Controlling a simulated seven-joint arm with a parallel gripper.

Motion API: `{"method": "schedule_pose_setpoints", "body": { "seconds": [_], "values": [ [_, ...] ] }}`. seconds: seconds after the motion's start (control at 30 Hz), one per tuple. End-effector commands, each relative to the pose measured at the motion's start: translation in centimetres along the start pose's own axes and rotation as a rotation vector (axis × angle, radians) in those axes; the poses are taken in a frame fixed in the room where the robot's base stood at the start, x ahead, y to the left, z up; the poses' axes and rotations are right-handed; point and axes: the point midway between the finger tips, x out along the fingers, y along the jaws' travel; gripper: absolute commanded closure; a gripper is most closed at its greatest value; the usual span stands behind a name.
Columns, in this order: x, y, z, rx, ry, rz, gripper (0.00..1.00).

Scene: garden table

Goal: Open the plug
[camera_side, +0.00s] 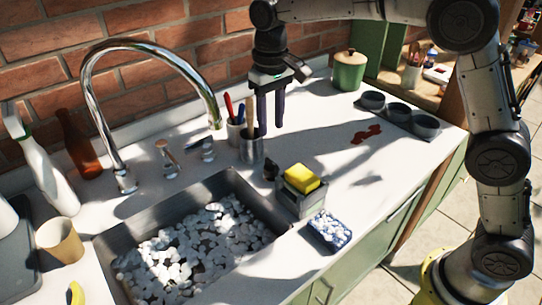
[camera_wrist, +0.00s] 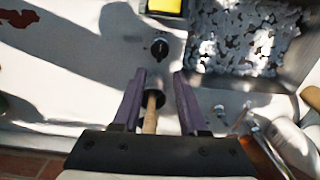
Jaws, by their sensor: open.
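A small black knob (camera_side: 270,169) stands on the white counter, between the sink and the yellow sponge; it may be the plug control. In the wrist view the knob (camera_wrist: 159,47) has a light mark on top and lies just beyond my fingertips. The sink (camera_side: 275,211) is covered with white foam-like clumps, so any plug or drain inside is hidden. My gripper (camera_side: 271,130) points down above the counter, behind the knob and apart from it. In the wrist view my gripper (camera_wrist: 160,74) is open, with nothing gripped between its purple fingers.
A metal cup (camera_side: 251,151) with a wooden handle (camera_wrist: 150,117) stands close below my fingers. The sponge (camera_side: 301,178) sits on a grey holder beside the knob. A chrome faucet (camera_side: 124,180) arches over the sink. Counter to the right is mostly clear, with a red stain (camera_side: 365,134).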

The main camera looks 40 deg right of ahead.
Motion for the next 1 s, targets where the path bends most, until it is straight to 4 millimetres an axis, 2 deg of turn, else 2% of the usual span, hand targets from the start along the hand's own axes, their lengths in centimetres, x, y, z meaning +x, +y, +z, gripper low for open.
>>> {"method": "schedule_pose_setpoints", "body": {
  "seconds": [0.3,0.5,0.7,0.97,1.0],
  "values": [
    [6.3,0.1,0.1,0.001,-0.004,0.001,0.57],
    [9.1,0.1,0.0,0.001,-0.001,0.001,0.57],
    [10.3,0.1,0.0,0.001,0.0,0.0,0.57],
    [10.4,0.0,0.0,0.001,0.001,0.0,0.57],
    [10.4,0.0,0.0,0.001,0.001,0.0,0.61]
  ]
}}
